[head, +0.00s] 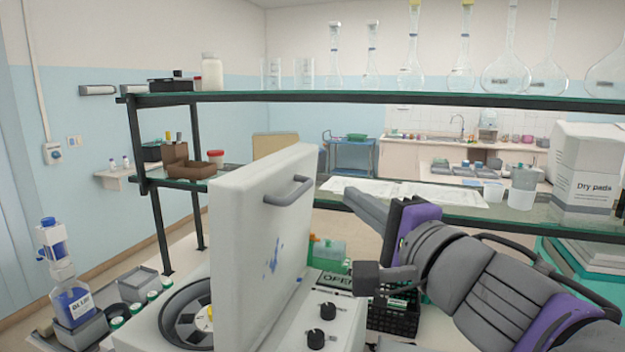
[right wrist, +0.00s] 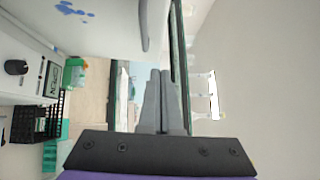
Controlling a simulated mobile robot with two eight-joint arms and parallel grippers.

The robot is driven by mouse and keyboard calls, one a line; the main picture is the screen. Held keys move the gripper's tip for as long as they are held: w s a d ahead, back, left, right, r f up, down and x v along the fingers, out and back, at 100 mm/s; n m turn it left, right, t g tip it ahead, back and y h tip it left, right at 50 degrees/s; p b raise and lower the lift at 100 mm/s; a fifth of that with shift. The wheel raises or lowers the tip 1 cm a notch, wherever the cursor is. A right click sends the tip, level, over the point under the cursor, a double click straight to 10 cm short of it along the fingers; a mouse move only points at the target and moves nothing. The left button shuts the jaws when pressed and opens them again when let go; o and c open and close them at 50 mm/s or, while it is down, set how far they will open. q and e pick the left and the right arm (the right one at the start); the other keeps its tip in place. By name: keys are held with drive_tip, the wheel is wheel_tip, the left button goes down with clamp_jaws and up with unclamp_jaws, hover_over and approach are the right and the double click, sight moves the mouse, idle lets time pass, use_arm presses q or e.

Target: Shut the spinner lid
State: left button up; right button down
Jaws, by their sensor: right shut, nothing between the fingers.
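The spinner (head: 268,333) is a white box at the bottom centre of the head view, with a dark round rotor (head: 188,318) showing. Its lid (head: 255,240) stands raised, nearly upright, with a grey handle (head: 288,190) on its right face. In the right wrist view the lid (right wrist: 90,22) and handle (right wrist: 145,22) show at the top. My right gripper (head: 354,196) is shut and empty, to the right of the handle and apart from it in the head view. Its fingers (right wrist: 160,85) lie together in the right wrist view. My left gripper is out of view.
The spinner's front has black knobs (head: 321,311) and a display reading OPEN (head: 338,281). A glass shelf (head: 440,213) with papers runs behind my right arm. A blue-liquid bottle (head: 72,298) stands left.

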drive_tip(key=p, duration=0.3)
approach(289, 164)
drive_tip(key=w+d, duration=0.1)
drive_tip(key=w, duration=0.3)
drive_tip(key=a, duration=0.1)
drive_tip(key=a+p, duration=0.1)
drive_tip(key=w+a+p, duration=0.1)
drive_tip(key=shift+w+r, duration=0.15)
drive_tip(key=shift+r, duration=0.2)
drive_tip(key=shift+w+a+f, duration=0.2)
drive_tip(key=shift+w, duration=0.1)
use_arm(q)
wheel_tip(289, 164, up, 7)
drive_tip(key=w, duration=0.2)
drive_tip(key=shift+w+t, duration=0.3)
use_arm(e)
drive_tip(key=shift+s, duration=0.15)
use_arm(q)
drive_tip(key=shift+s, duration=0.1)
use_arm(e)
drive_tip(key=shift+s, duration=0.1)
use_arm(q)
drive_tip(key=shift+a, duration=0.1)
